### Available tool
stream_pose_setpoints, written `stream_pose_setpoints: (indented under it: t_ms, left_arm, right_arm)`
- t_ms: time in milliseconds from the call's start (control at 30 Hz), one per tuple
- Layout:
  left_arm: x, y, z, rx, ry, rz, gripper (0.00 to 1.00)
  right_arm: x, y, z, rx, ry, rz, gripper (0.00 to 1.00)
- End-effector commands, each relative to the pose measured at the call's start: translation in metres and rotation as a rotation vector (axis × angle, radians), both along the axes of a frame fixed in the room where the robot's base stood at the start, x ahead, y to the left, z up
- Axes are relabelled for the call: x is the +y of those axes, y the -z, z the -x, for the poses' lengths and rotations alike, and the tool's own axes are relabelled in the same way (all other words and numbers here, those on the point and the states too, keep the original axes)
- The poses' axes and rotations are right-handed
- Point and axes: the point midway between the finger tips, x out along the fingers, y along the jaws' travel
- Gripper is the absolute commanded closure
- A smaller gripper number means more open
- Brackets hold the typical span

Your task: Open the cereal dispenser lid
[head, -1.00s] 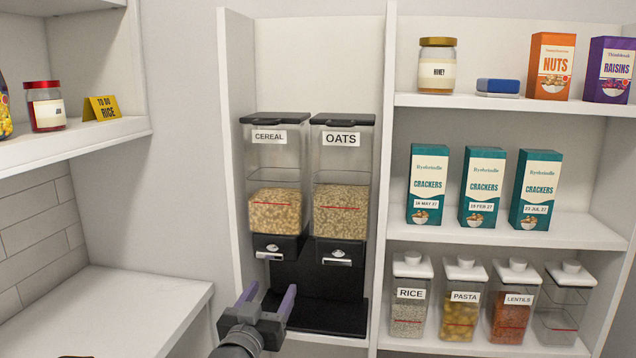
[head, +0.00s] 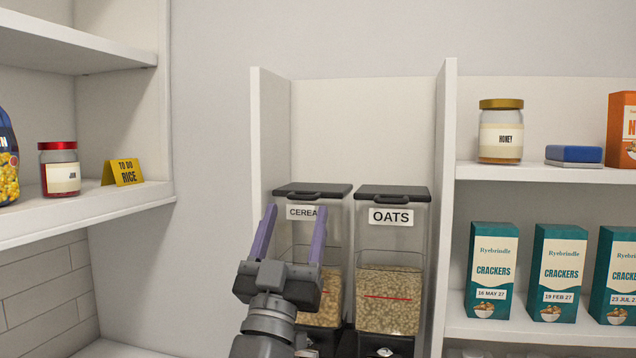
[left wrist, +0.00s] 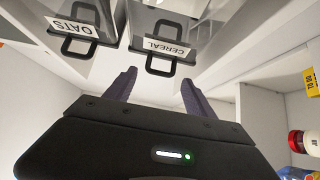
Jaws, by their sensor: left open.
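The cereal dispenser (head: 334,258) is a clear bin with a black lid (head: 312,190) and a white CEREAL label, standing left of the OATS dispenser (head: 392,262). Its lid is shut, with a black handle at the front. My left gripper (head: 290,226) is open and empty in front of the cereal dispenser, its purple fingers pointing up and partly hiding the label. In the left wrist view the picture is upside down; the cereal lid handle (left wrist: 158,72) lies beyond the open fingers (left wrist: 158,88), apart from them. My right gripper is not in view.
Upright shelf walls stand left (head: 268,150) and right (head: 446,200) of the dispensers. A left shelf holds a red-lidded jar (head: 60,172) and a yellow TO DO RICE sign (head: 122,172). Right shelves hold a honey jar (head: 500,135) and cracker boxes (head: 490,270). The space above the lids is clear.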

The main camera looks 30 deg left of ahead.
Motion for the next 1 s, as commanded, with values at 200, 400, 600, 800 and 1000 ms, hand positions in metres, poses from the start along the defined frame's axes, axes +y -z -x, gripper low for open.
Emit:
stream_pose_setpoints:
  t_ms: [200, 400, 600, 800, 1000]
  left_arm:
    - [0.000, -0.001, -0.002, 0.002, 0.001, 0.001, 0.37]
    - [0.004, -0.016, -0.015, 0.004, 0.002, 0.001, 0.37]
    - [0.011, -0.040, -0.036, 0.003, 0.003, 0.001, 0.37]
    - [0.016, -0.053, -0.051, 0.004, 0.002, 0.001, 0.37]
    - [0.017, -0.054, -0.053, 0.004, 0.003, 0.001, 0.37]
  right_arm:
    - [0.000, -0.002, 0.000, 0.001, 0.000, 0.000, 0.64]
    - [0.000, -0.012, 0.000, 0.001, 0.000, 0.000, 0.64]
    - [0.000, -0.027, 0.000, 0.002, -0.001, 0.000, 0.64]
    - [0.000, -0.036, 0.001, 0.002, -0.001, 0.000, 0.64]
    - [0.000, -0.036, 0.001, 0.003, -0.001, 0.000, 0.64]
